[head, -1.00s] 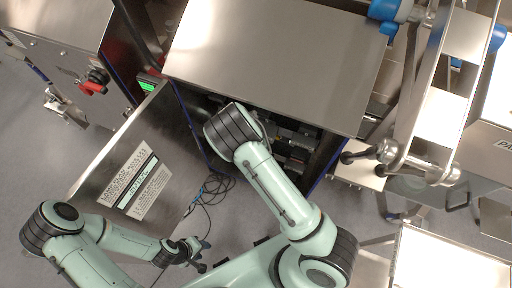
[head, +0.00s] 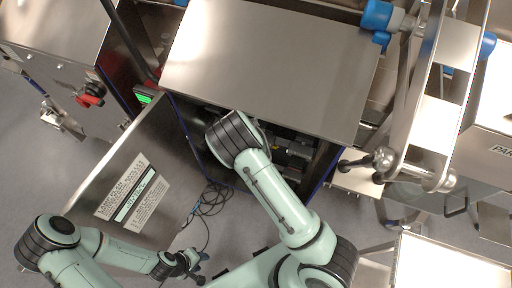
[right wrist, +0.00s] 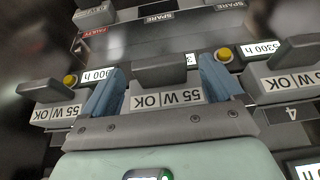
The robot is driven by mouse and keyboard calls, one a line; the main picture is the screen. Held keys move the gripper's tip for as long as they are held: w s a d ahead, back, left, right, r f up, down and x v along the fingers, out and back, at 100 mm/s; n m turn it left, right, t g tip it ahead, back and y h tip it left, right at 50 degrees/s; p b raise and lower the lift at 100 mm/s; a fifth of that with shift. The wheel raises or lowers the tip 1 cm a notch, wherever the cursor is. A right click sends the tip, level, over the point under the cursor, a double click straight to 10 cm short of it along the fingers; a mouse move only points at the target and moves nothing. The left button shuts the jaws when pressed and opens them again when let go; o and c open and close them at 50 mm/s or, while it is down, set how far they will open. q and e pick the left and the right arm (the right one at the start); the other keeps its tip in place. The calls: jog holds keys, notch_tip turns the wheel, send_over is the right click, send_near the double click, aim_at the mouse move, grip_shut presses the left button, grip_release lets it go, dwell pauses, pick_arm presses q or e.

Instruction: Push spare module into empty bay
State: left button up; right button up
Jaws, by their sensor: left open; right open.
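In the right wrist view my right gripper (right wrist: 160,88) is open, its two blue fingers on either side of a grey module (right wrist: 165,101) with an upside-down "55 W OK" label. I cannot tell whether the fingers touch it or whether it is the spare module. "SPARE" labels (right wrist: 160,18) show at the top of that view. No empty bay can be made out for certain. In the head view my right arm reaches into the open cabinet (head: 325,165), and its gripper is hidden there. My left gripper (head: 190,268) is open and empty, low and left, away from the cabinet.
Similar modules stand left (right wrist: 55,115) and right (right wrist: 285,85) of the gripped-around one, with yellow buttons and hour displays nearby. Black cables (head: 208,203) lie on the floor below. A steel top (head: 270,65) overhangs the cabinet.

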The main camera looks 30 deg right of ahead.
pick_arm(q)
jog(key=shift+w+r+p, duration=0.75)
jog(key=shift+w+r, duration=0.3)
pick_arm(e)
jog(key=v, duration=1.3)
